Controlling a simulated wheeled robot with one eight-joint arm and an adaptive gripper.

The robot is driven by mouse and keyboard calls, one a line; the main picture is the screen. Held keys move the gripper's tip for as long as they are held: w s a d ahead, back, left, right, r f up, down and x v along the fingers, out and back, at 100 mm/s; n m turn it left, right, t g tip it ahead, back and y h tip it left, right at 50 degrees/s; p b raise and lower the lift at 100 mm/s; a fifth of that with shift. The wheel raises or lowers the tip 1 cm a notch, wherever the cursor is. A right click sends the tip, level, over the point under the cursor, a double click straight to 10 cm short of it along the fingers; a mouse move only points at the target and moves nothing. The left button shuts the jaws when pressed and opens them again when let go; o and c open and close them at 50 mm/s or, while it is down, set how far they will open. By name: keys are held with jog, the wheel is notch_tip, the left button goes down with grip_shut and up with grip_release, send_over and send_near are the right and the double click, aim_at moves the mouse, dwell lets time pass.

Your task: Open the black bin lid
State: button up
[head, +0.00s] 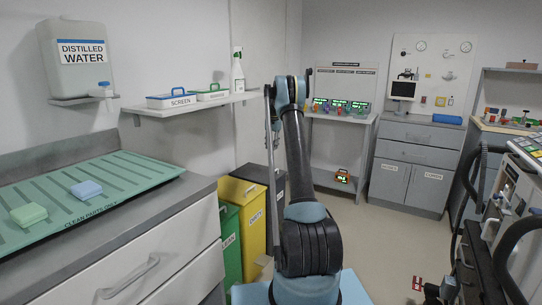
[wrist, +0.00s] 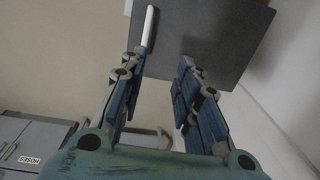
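The black bin (head: 279,193) stands at the back end of the bin row in the head view, partly hidden by my arm. In the wrist view a flat dark panel (wrist: 205,35), which looks like the black bin's lid, lies beyond the fingertips. A white bar (wrist: 148,24) runs along its left edge, close to the left finger's tip. My gripper (wrist: 163,65) is open, with nothing seen between its fingers. In the head view my gripper (head: 275,135) is small and points down above the bin; contact with the lid cannot be told.
A yellow bin (head: 252,225) and a green bin (head: 230,240) stand in front of the black bin, beside the grey counter (head: 130,225). A wall shelf (head: 190,105) with boxes and a spray bottle (head: 237,72) hangs above.

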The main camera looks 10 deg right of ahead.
jog(key=shift+s+d+r, duration=0.1)
jog(key=shift+r, duration=2.25)
